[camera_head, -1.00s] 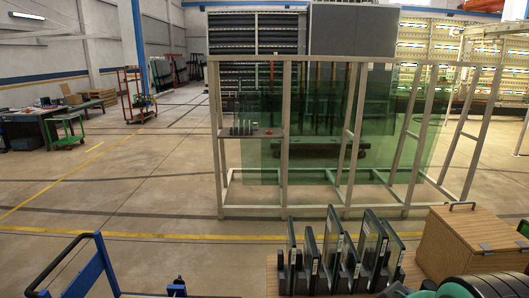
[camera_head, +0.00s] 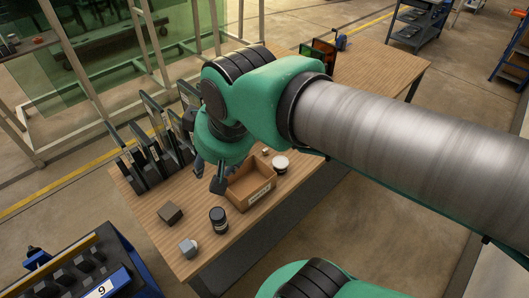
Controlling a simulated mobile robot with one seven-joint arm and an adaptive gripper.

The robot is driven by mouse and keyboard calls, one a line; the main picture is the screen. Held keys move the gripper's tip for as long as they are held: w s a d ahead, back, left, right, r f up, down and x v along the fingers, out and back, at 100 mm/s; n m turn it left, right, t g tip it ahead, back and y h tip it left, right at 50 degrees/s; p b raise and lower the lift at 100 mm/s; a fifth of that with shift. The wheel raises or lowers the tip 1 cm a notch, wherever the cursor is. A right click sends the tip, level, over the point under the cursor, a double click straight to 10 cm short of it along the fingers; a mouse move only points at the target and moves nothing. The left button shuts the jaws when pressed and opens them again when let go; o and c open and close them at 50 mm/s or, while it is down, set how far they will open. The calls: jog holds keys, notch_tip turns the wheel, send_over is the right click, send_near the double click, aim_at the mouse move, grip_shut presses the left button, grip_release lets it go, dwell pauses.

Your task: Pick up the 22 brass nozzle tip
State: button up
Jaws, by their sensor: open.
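My gripper (camera_head: 208,176) hangs under the green wrist of my arm, above the wooden workbench (camera_head: 222,239). It is open, and I see nothing between its fingers. It is just left of an open cardboard box (camera_head: 262,197) with a label on its front. A small pale tan piece (camera_head: 266,151) stands on the bench behind the box; it is too small to tell whether it is the brass nozzle tip. I cannot make out a 22 marking anywhere. My arm and wrist hide part of the bench behind the gripper.
A dark jar (camera_head: 218,220), a brown block (camera_head: 170,213) and a grey block (camera_head: 188,247) stand at the bench's front left. A white-topped round item (camera_head: 280,163) is right of the box. Black upright racks (camera_head: 150,150) line the back left. A blue cart (camera_head: 90,272) is at lower left.

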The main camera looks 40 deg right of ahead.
jog(key=w+d+f+g, duration=0.1)
jog(key=w+d+f, duration=0.2)
jog(key=w+d, duration=0.35)
jog(key=w+d+f+m+g, duration=0.1)
jog(key=w+d+f, duration=0.2)
jog(key=w+d, duration=0.4)
jog(key=w+d+f+g, duration=0.1)
jog(key=w+d+f, duration=0.3)
jog(key=w, duration=0.5)
jog(key=w+d+f+g, duration=0.1)
jog(key=w+d+f, duration=0.1)
jog(key=d+f, duration=1)
jog(key=w+d+f+m+g, duration=0.1)
jog(key=w+d+f, duration=0.2)
jog(key=d+f, duration=0.9)
jog(key=shift+d+f, duration=0.2)
jog(key=shift+d, duration=0.25)
send_over(265, 149)
jog(key=shift+f+b, duration=0.35)
jog(key=shift+f, duration=3.95)
